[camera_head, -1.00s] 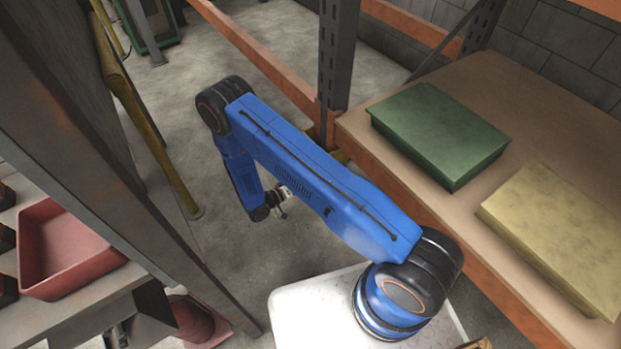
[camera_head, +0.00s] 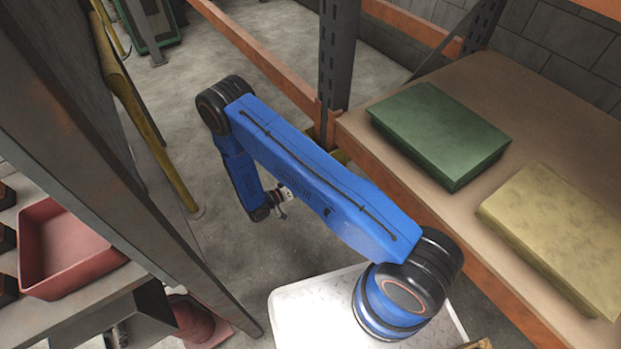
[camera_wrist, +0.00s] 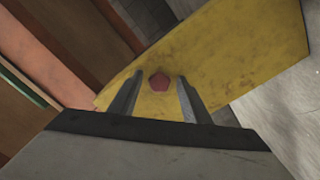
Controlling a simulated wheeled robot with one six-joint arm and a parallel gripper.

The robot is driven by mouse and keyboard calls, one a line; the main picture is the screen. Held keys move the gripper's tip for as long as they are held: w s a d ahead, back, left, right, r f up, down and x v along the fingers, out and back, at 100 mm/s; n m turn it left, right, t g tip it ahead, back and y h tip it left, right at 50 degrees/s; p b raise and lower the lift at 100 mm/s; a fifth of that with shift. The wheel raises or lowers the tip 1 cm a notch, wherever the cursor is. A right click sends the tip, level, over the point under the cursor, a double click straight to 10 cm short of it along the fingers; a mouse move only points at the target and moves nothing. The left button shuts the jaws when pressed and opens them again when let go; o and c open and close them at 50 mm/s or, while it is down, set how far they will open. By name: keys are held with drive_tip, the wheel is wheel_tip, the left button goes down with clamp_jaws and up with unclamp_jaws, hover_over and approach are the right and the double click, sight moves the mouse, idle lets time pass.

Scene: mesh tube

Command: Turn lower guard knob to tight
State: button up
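A small red knob (camera_wrist: 159,81) shows in the wrist view on a worn yellow guard plate (camera_wrist: 240,55). My gripper (camera_wrist: 157,88) is open, with one grey finger on each side of the knob in the picture. A gap shows between the knob and each finger. I cannot tell how far the fingertips are from the plate. In the head view the gripper end (camera_head: 281,196) hangs low near the foot of a dark rack post. The knob does not show in the head view, and little of the yellow guard (camera_head: 340,157) does.
An orange-edged shelf with a green box (camera_head: 440,135) and a yellow box (camera_head: 560,235) stands on the right. A dark upright (camera_head: 335,60) rises behind my arm. A red tray (camera_head: 65,250) and a yellow pole (camera_head: 150,130) are on the left. Bare floor lies between.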

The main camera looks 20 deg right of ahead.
drive_tip(key=v, duration=1.7)
drive_tip(key=shift+a, duration=0.15)
drive_tip(key=shift+r, duration=0.1)
drive_tip(key=shift+r, duration=0.1)
